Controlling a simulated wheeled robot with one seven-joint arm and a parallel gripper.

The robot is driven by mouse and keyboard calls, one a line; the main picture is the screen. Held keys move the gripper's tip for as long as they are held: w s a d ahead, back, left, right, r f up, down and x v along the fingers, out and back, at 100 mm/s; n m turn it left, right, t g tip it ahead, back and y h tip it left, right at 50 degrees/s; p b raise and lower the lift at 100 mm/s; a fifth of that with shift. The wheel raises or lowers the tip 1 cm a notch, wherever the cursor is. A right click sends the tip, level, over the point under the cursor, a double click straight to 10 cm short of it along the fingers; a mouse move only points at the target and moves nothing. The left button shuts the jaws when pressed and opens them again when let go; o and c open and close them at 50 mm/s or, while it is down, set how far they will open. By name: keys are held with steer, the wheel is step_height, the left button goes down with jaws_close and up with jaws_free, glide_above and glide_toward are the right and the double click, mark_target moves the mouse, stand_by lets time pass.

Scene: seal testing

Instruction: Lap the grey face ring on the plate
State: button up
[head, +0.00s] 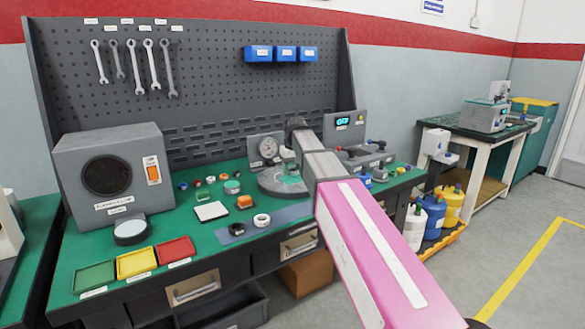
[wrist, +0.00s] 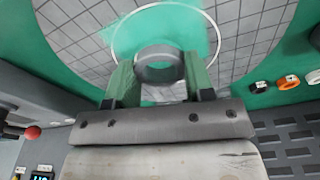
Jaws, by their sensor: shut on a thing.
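In the wrist view, my gripper (wrist: 159,74) is shut on the grey face ring (wrist: 158,73), with a green-grey finger on each side. The ring is over the lapping plate (wrist: 72,25), a grey disc with a grid of grooves. A teal wet-looking patch (wrist: 203,22) and a thin white circle show on the plate around the ring. I cannot tell whether the ring touches the plate. In the head view, the round plate (head: 268,186) sits on the green bench, with teal on its top. The ring is too small to make out there.
A dial gauge (head: 268,148) stands behind the plate. A white pad (head: 211,211), small coloured rings and a white ring (head: 262,220) lie left and in front. Green, yellow and red trays (head: 174,250) line the front edge. A grey box (head: 113,175) stands left.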

steer(key=shift+f, duration=0.15)
steer(key=shift+f, duration=0.85)
steer(key=o, duration=0.9)
steer(key=shift+r, duration=0.2)
